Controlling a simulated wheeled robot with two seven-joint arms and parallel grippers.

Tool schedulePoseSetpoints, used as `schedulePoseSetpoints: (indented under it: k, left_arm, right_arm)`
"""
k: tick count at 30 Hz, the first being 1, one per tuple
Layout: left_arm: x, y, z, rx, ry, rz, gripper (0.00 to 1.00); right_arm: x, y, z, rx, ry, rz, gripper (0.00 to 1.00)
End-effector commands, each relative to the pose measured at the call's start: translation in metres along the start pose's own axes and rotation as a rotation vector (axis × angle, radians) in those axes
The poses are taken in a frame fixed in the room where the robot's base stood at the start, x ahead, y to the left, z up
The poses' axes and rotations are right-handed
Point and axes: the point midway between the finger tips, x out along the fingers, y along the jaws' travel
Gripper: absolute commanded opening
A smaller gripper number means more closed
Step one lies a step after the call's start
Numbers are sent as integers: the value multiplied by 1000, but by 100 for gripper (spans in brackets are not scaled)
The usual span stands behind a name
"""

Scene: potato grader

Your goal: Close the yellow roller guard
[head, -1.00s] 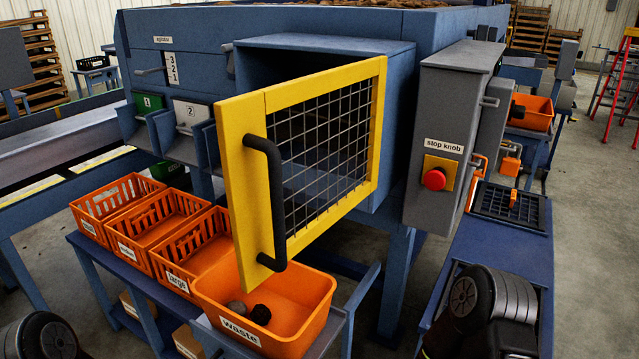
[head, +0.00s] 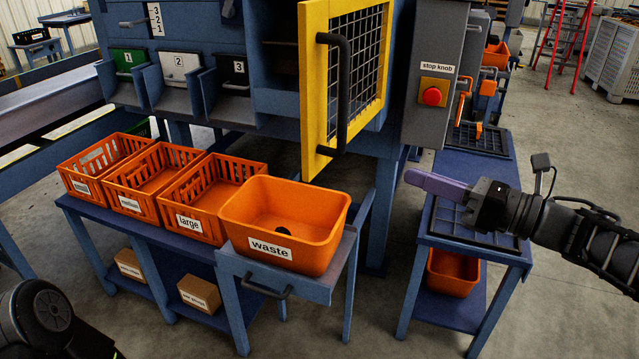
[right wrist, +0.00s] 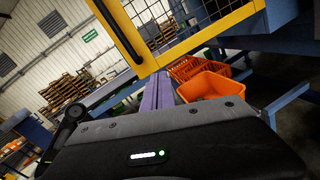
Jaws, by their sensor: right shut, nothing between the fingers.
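The yellow roller guard (head: 314,100) is a framed mesh door standing open, swung out from the blue machine, with a black vertical handle (head: 342,95) on its free left side. The guard also shows in the right wrist view (right wrist: 150,62), above the fingers. My right gripper (head: 410,178) comes in from the right with its purple fingers shut and empty. My left gripper is not in view; only a dark left arm part shows at lower left.
The orange waste bin (head: 335,222) stands below the guard, with several orange crates (head: 95,172) to its left. The grey box with the red stop knob (head: 432,96) stands right of the guard. The blue bench (head: 450,225) lies under my right gripper. Open floor is at lower right.

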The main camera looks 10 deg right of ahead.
Motion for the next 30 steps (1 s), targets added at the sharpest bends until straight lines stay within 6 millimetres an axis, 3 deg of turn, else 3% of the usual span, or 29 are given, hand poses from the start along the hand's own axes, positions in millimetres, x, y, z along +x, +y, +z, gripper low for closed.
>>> schedulePoseSetpoints:
  k: [3, 6, 20, 26, 30]
  left_arm:
    - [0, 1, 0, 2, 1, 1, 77]
    - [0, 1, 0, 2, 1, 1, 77]
    - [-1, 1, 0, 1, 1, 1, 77]
    - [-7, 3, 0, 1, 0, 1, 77]
    - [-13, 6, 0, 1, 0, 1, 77]
  right_arm:
    - [-1, 18, -12, -213, 45, 85, 0]
    - [-1, 22, -12, -291, 35, 101, 0]
    - [3, 22, -11, -306, 34, 99, 0]
    - [23, 24, -11, -303, 34, 101, 0]
    - [47, 27, -12, -302, 34, 101, 0]
